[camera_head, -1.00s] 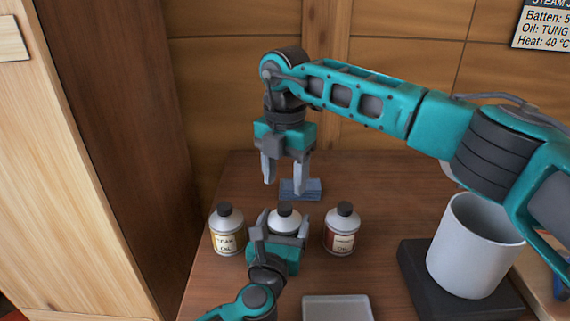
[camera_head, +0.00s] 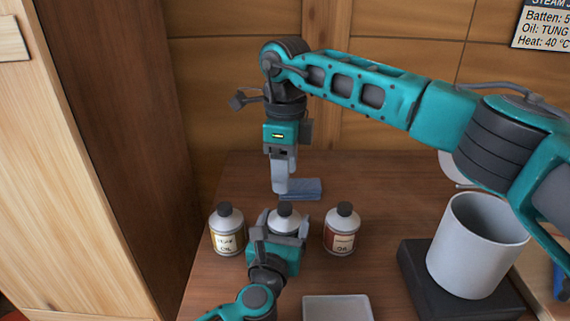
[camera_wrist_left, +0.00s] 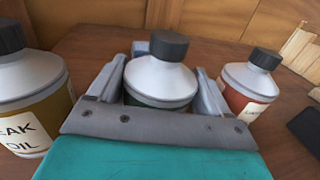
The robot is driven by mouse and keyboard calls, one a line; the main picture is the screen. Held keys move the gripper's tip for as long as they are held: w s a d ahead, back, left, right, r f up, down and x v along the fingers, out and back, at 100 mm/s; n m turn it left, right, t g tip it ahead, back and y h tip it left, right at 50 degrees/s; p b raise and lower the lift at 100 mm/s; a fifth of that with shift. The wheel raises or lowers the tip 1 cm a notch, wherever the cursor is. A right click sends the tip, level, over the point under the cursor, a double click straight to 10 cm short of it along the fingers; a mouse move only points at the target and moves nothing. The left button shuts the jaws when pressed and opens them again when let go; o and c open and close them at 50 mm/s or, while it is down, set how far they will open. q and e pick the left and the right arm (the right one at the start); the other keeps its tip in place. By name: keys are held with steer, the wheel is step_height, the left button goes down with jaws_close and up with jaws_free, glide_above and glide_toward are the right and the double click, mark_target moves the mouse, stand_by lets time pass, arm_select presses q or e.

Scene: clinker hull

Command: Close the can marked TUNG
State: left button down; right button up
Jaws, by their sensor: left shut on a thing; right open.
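The middle can (camera_head: 287,223) stands upright on the table, silver with a black cap. My left gripper (camera_head: 283,228) is shut around its body. In the left wrist view the black cap (camera_wrist_left: 168,46) sits on the can's neck, and a dark green label edge (camera_wrist_left: 155,102) shows; the lettering is hidden, so TUNG cannot be read. How tight the cap is cannot be told. My right gripper (camera_head: 281,188) points down, empty, above and apart from the middle can. It is open, though its fingers overlap in the head view.
A can reading OIL (camera_head: 227,232) stands left and a red-brown labelled can (camera_head: 342,232) right, both black-capped. A blue block (camera_head: 303,186) lies behind. A grey tray (camera_head: 338,308) is in front; a white pot (camera_head: 476,248) stands on a dark base (camera_head: 414,262) at right.

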mark_target(285, 206)
steer(key=n, duration=0.5)
steer(key=shift+r+n, duration=0.15)
steer(key=shift+n, duration=0.25)
steer(key=n, duration=0.5)
steer(key=shift+r+n, duration=0.2)
steer(key=shift+n, duration=0.2)
steer(key=shift+f, duration=4)
